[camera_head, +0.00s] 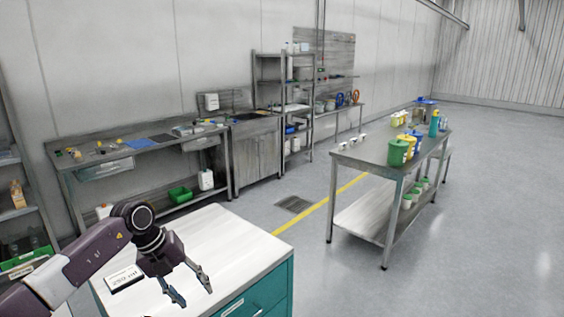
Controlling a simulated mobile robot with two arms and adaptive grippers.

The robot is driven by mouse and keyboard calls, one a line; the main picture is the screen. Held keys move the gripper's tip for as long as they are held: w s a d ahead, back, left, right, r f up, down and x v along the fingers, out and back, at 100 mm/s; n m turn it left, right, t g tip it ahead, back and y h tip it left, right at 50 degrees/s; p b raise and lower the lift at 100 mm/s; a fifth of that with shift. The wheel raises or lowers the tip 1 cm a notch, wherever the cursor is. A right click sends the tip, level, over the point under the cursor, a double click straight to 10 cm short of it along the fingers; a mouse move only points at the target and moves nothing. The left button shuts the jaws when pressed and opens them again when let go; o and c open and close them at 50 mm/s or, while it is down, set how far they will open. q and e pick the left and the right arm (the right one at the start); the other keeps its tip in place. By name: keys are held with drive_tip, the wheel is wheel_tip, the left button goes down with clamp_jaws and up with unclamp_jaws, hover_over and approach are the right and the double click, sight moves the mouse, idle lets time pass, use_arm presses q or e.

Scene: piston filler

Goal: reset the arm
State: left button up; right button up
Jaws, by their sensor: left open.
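My left arm comes in from the lower left, and its gripper (191,296) hangs over the white top of a teal cabinet (225,240). Its two fingers are spread apart and point down, with nothing between them. A small white label or box with dark print (124,279) lies on the cabinet top to the left of the gripper, partly behind the arm. My right gripper is not in view.
A steel table (358,154) with green, yellow and blue containers stands at the right. A long workbench (100,160) runs along the left wall, with a sink cabinet (256,155) and shelving behind. The floor at the right is clear.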

use_arm(q)
drive_tip(key=d+m+t+h, duration=0.1)
drive_tip(key=d+h, duration=0.4)
drive_tip(key=d, duration=0.9)
drive_tip(key=s+d+r+n+t+h, duration=0.3)
drive_tip(key=d+r+n+t+h, duration=0.4)
drive_tip(key=d+r, duration=0.6)
drive_tip(key=w+a+f+n+t+y, duration=0.1)
drive_tip(key=a+n+t+y, duration=0.8)
drive_tip(key=a+n, duration=0.3)
drive_tip(key=s+a+f+n+g+y, duration=0.3)
drive_tip(key=s+a+f+n+y, duration=0.15)
drive_tip(key=f, duration=0.35)
drive_tip(key=s+a+f+n+g+y, duration=0.3)
drive_tip(key=s+a+f+n, duration=0.25)
drive_tip(key=f, duration=0.25)
drive_tip(key=s+a+f+n+g, duration=0.1)
drive_tip(key=s+f+g, duration=0.45)
drive_tip(key=s, duration=0.75)
drive_tip(key=s+f+g, duration=0.4)
drive_tip(key=s+f, duration=0.2)
drive_tip(key=s, duration=0.6)
wheel_tip(320, 180, down, 25)
drive_tip(key=s+a+f+g, duration=0.2)
drive_tip(key=s+a+f, duration=0.1)
drive_tip(key=s+f, duration=1.4)
drive_tip(key=shift+s+f+h, duration=0.2)
drive_tip(key=shift+s+h, duration=0.15)
drive_tip(key=shift+s, duration=0.4)
